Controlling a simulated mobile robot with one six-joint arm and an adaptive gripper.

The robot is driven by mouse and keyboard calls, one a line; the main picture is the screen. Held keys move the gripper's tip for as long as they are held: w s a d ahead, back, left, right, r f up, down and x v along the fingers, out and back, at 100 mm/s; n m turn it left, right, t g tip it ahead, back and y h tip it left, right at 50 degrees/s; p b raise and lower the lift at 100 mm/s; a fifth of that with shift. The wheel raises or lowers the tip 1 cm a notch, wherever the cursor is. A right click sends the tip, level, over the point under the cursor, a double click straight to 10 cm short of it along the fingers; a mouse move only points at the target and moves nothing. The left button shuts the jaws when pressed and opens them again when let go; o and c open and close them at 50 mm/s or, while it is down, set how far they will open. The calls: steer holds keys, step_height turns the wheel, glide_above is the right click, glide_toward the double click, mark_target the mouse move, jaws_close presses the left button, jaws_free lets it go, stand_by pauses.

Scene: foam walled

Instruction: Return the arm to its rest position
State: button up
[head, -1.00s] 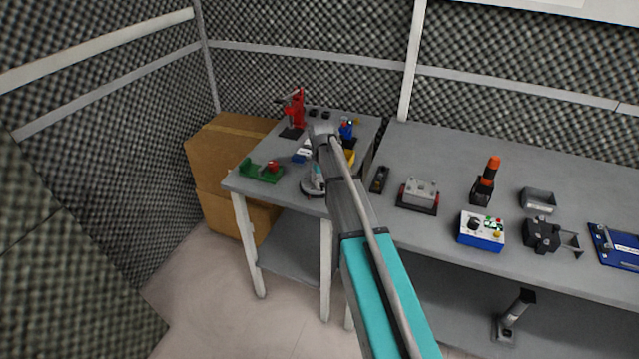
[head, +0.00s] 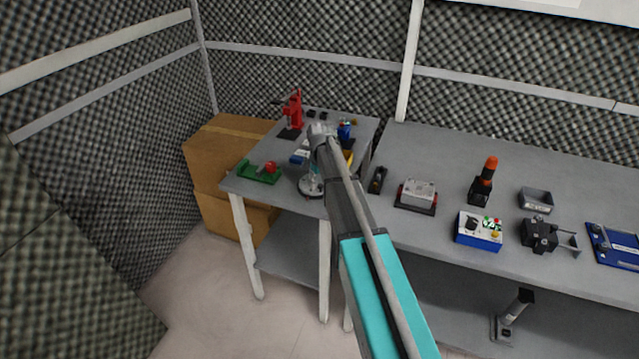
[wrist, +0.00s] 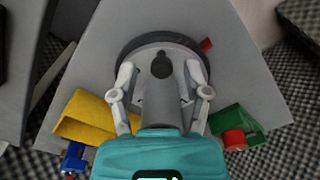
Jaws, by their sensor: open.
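My arm (head: 352,215) reaches out over the small table (head: 234,185) at the left in the head view. My gripper (wrist: 160,68) is open in the wrist view, its two fingers apart on either side of a grey upright post with a dark knob (wrist: 161,66). The post stands over a pale round plate with a dark rim (wrist: 128,44). I cannot tell whether the fingers touch the post. In the head view the arm hides much of the gripper, and the round base (head: 311,190) shows below it.
A green and red fixture (head: 260,173) and a red press (head: 292,112) share the small table. A yellow bin (wrist: 88,114) lies close left of the gripper in the wrist view. The long bench (head: 450,155) at right holds several devices. Cardboard boxes (head: 212,160) stand behind at left.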

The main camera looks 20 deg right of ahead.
steer(key=s+a+r+m+p, duration=0.1)
steer(key=s+a, duration=0.2)
steer(key=s, duration=1)
steer(key=s+a+r+m+p, duration=0.1)
steer(key=s+a+r+p, duration=0.1)
steer(key=s, duration=1.1)
steer(key=shift+s+a+r, duration=0.25)
steer(key=shift+s+a, duration=0.15)
steer(key=shift+a, duration=0.15)
